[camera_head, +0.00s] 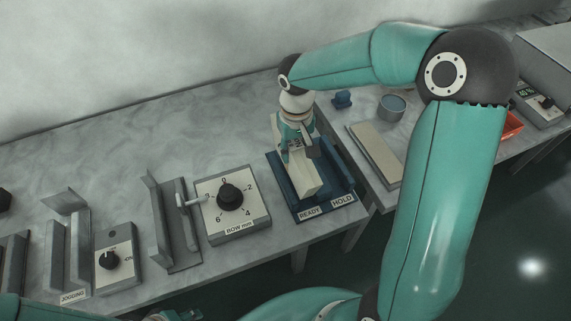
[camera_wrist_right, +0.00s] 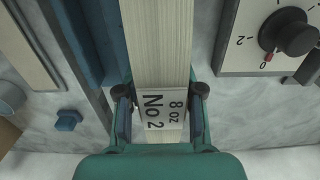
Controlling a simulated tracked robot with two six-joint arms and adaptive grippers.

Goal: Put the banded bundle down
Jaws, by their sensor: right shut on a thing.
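The banded bundle (camera_head: 303,180) is a long cream stack of paper. In the right wrist view the bundle (camera_wrist_right: 155,40) carries a paper band (camera_wrist_right: 163,108) printed "8 oz No 2". My right gripper (camera_head: 295,146) is shut across the bundle at the band, with a finger on each side. The bundle is over the READY side of a blue two-lane tray (camera_head: 347,183); the HOLD side is empty. I cannot tell whether the bundle touches the tray floor. My left gripper (camera_head: 183,315) is partly cut off at the bottom edge; its jaws are unclear.
A BOW mm dial box (camera_head: 232,222) and a grey upright gauge (camera_head: 172,222) stand left of the tray. A JOGGING fixture (camera_head: 66,250) and switch box (camera_head: 118,262) are farther left. Right of the tray are a flat cream-topped board (camera_head: 376,152) and a round tin (camera_head: 391,108).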

